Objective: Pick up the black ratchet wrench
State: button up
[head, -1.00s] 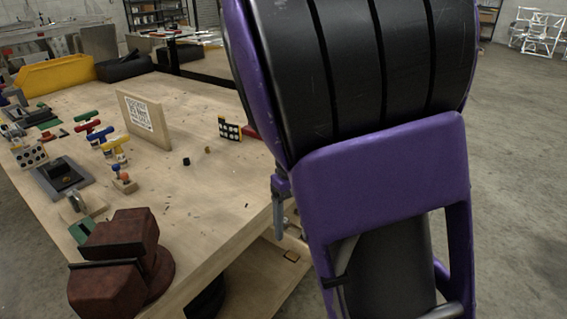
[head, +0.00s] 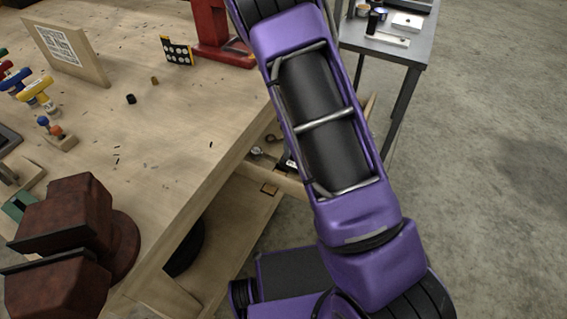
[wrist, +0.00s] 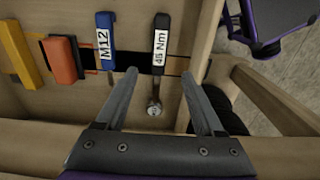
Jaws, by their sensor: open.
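The black ratchet wrench (wrist: 161,40), with a white "45 Nm" label on its handle, hangs or lies along the wooden panel in the wrist view. Its silver head (wrist: 154,108) is nearer to me. My gripper (wrist: 158,74) is open, with one finger on each side of the wrench's line; the fingers appear apart from it. How far they are from it in depth I cannot tell. In the head view my gripper and the wrench cannot be made out.
A blue "M12" tool (wrist: 105,35) is just left of the wrench, then orange (wrist: 61,60) and yellow (wrist: 18,55) tools. Wooden walls (wrist: 202,50) bound the space. In the head view, the workbench (head: 185,135) carries a dark red vise (head: 75,230); a metal table (head: 410,45) stands behind.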

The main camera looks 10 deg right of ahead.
aim_at(280, 163)
notch_tip(280, 163, down, 10)
jog(key=shift+d+r+b, duration=0.1)
jog(key=shift+d+b, duration=0.05)
jog(key=shift+b, duration=0.15)
grip_shut()
dwell(0.4)
dwell(1.1)
